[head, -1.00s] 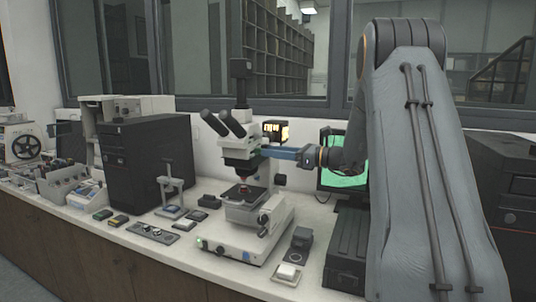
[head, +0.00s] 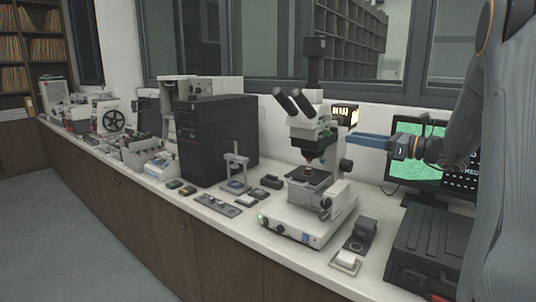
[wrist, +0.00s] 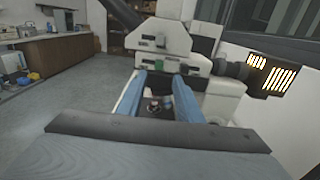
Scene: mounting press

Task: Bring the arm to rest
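My gripper (wrist: 160,78) shows in the wrist view with two blue fingers apart, and no object is gripped between them. In the head view, my gripper (head: 354,138) reaches left from the arm at the right edge, its fingers close to the right side of the microscope head. The white microscope (head: 308,190) stands upright on the bench with black eyepieces and a dark stage. Its white head (wrist: 155,42) lies just ahead of the fingertips in the wrist view. Whether the fingers touch it I cannot tell. A small reddish part shows between the fingers, farther off.
A lit lamp housing (head: 344,115) sits behind the microscope. A monitor (head: 418,150) and a black case (head: 430,250) stand right of it. A black computer tower (head: 215,140) and several small devices stand left. The floor (head: 70,235) in front of the bench is clear.

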